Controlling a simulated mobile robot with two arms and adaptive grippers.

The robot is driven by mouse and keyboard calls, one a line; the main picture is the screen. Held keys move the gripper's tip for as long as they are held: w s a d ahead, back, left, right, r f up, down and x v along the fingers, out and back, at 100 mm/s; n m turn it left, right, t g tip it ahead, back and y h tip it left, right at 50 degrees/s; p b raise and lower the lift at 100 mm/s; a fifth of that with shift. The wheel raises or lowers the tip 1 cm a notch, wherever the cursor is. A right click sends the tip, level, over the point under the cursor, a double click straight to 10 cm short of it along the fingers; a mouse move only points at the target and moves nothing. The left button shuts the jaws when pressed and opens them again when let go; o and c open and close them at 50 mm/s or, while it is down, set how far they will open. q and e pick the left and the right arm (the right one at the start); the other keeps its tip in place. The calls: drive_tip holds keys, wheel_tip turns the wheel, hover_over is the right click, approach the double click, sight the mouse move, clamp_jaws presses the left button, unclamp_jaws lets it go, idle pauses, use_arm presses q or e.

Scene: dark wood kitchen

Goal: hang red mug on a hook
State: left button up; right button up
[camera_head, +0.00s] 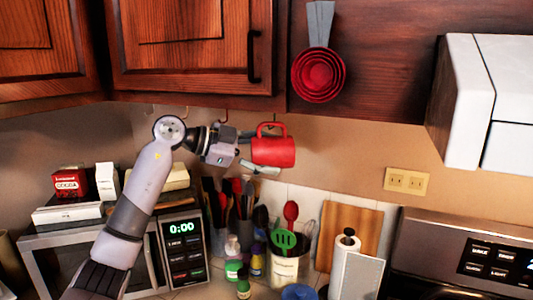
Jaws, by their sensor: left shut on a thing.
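My left gripper (254,150) comes in from the left and is shut on the mug's left side. Small hooks (186,110) hang in a row along the cabinet's underside. One hook shows near the top of the mug's handle; whether it passes through the loop cannot be told. My right gripper is not in view.
The dark wood cabinet (190,50) is close above my gripper. Red measuring cups (319,76) hang to the right of it. Below stand a microwave (184,255), utensil holders (290,268), bottles and a paper towel roll (346,262). A white range hood (465,100) juts out at right.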

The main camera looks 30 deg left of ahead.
use_arm(q)
drive_tip(key=shift+r, duration=0.1)
drive_tip(key=o, duration=1.4)
drive_tip(key=shift+o, duration=0.6)
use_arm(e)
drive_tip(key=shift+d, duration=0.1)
use_arm(q)
drive_tip(key=shift+s, duration=0.1)
drive_tip(key=v, duration=0.7)
drive_tip(key=shift+s+a, duration=0.1)
